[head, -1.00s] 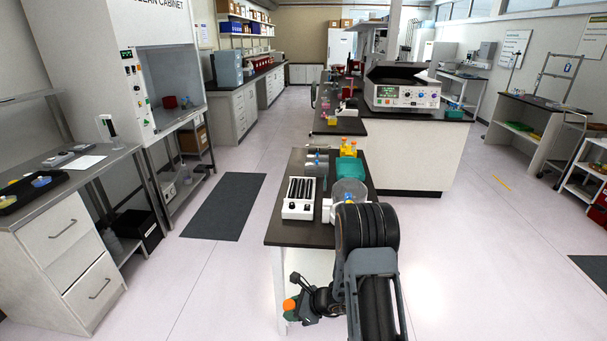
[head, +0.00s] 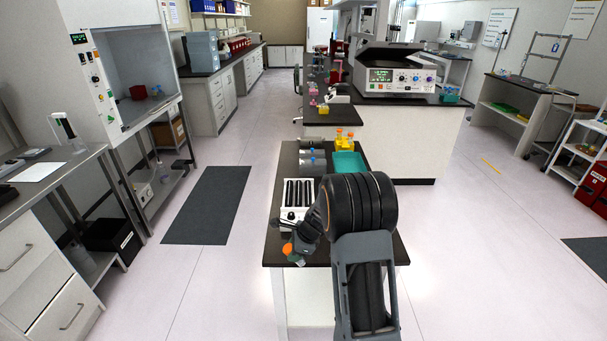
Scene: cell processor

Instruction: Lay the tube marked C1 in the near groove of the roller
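The roller (head: 292,213) is a white unit with dark parallel rollers, standing on the dark bench top left of my arm. Its grooves look empty, though its front right is partly hidden by my arm. My gripper (head: 297,258) is at the bench's near left edge, just in front of the roller and apart from it. An orange-capped tube (head: 287,248) shows at the gripper and appears held in it. Its marking cannot be read, and the fingers are too small to see clearly.
Behind the roller are a grey rack (head: 312,168) with blue-capped tubes, a yellow rack (head: 344,144) with orange-capped tubes, and a teal tray (head: 349,163). The bench top (head: 276,232) is bare left of the roller.

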